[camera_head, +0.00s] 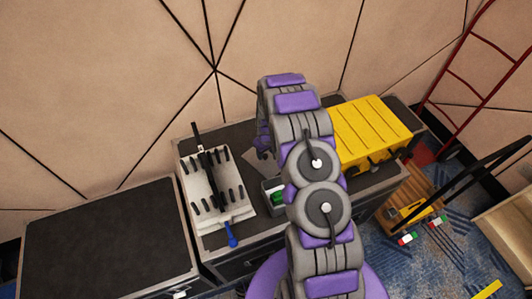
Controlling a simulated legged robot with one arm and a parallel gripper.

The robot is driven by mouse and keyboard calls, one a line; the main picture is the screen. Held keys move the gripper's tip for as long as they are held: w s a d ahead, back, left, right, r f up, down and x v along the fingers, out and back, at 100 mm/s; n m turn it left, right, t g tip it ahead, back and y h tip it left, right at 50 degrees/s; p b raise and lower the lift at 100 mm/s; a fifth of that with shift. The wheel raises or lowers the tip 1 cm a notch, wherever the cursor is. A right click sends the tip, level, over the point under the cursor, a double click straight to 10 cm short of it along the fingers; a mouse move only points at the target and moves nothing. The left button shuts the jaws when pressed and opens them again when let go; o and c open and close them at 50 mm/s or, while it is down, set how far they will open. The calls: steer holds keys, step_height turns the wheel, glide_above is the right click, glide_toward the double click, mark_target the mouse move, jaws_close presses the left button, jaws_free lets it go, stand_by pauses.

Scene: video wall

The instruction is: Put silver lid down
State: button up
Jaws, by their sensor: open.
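My arm rises through the middle of the view and bends down at the far side. My gripper (262,143) shows only in part beside the arm, over the dark cabinet top, and is open. A flat grey plate-like piece (260,165), which may be the silver lid, lies on the cabinet top just below my gripper. My arm hides its right side. I cannot tell whether the gripper touches it. A small grey box (270,207) with a green thing (278,197) in it stands nearer to me, partly behind my arm.
A white rack (228,208) with black pegs and a blue-handled tool (232,239) stands left of the grey plate. A yellow case (368,130) stands to the right. The left cabinet top (105,240) is bare. A red ladder (478,80) and wooden crate (408,205) are at right.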

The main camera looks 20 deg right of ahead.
mark_target(267, 163)
step_height(267, 163, up, 13)
steer(key=s+p, duration=0.2)
steer(key=s+a+r+g, duration=0.1)
steer(key=s+a+r, duration=0.2)
steer(key=s+r, duration=0.4)
steer(key=s+a+r, duration=0.4)
steer(key=r, duration=0.5)
steer(key=s+a+r, duration=0.1)
steer(key=s+r, duration=0.2)
steer(key=s, duration=0.7)
steer(key=s+a+r+m+g, duration=0.1)
steer(key=s+r, duration=0.3)
steer(key=s, duration=0.6)
steer(key=s+a+r+m+g, duration=0.1)
steer(key=s+a+r, duration=0.2)
steer(key=s, duration=0.7)
steer(key=shift+r, duration=0.75)
